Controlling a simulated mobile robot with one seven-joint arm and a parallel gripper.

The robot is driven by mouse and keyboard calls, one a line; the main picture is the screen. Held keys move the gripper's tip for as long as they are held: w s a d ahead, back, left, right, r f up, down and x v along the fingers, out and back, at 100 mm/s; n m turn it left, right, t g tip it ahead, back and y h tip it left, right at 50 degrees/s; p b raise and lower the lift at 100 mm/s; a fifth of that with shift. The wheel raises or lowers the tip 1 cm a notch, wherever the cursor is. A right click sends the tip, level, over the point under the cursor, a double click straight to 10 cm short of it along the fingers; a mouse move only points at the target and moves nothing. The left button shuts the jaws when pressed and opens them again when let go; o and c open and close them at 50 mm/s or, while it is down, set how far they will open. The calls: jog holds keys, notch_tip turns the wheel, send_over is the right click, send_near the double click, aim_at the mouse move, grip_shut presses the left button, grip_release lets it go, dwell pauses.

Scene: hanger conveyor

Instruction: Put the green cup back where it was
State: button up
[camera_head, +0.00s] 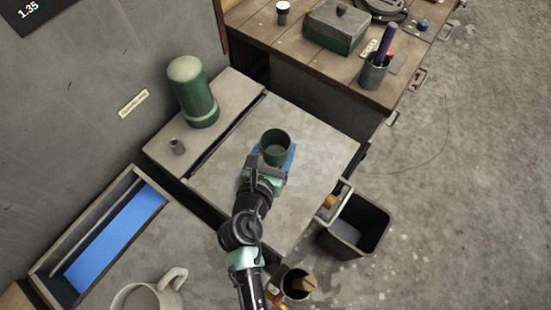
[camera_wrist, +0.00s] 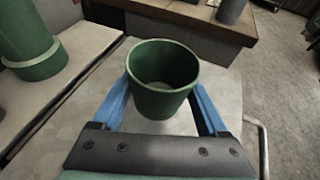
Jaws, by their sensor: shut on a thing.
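The green cup (camera_head: 275,147) is upright and open at the top, over the grey tabletop (camera_head: 320,160) in the head view. It also fills the middle of the wrist view (camera_wrist: 163,80). My gripper (camera_head: 272,158) is shut on the cup, with one blue finger on each side of it; the fingers also show in the wrist view (camera_wrist: 160,100). The cup's base is low over the tabletop, and I cannot tell whether it touches. No mark for the cup's former place can be made out.
A blue-bottomed tray (camera_head: 60,268) and a beige mug (camera_head: 148,298) are at lower left. A black bin (camera_head: 375,228) stands right. The tabletop around the cup is clear.

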aim_at(275, 158)
jog(key=shift+w+f+b, duration=0.1)
jog(key=shift+f+b, duration=0.6)
jog(key=shift+f, duration=1.6)
jog(key=shift+f, duration=0.2)
jog(key=o, duration=1.4)
jog(key=shift+r, duration=0.1)
